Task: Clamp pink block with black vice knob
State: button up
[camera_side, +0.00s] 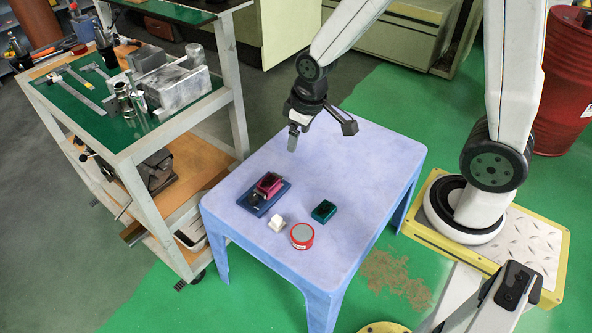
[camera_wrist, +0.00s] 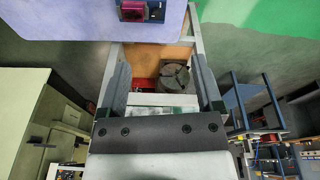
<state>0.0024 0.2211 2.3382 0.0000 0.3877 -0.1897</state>
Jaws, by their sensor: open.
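A pink block (camera_side: 268,184) sits in a small vice with a dark blue base (camera_side: 280,192) on the left part of the table. The black knob (camera_side: 254,198) appears as a small dark part at the vice's near-left end; its detail is too small to tell. I cannot tell whether the jaws touch the block. In the wrist view the pink block (camera_wrist: 132,11) and vice (camera_wrist: 146,18) show at the top edge, partly cut off. My gripper (camera_side: 292,141) is open and empty, above the table and well apart from the vice; its fingers also show in the wrist view (camera_wrist: 160,82).
The table's right and far parts are clear. A tooling cart (camera_side: 160,140) stands to the left.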

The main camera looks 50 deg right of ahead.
jog(key=w+f+n, duration=0.3)
jog(key=w+f, duration=0.1)
jog(key=w, duration=0.3)
jog(key=n+g, duration=0.2)
jog(key=n, duration=0.6)
send_over(253, 197)
notch_tip(253, 197, down, 23)
jog(key=shift+r, duration=0.15)
jog(key=shift+f, duration=0.45)
jog(key=shift+f, duration=0.15)
jog(key=shift+f, duration=3.7)
jog(key=shift+c, duration=0.2)
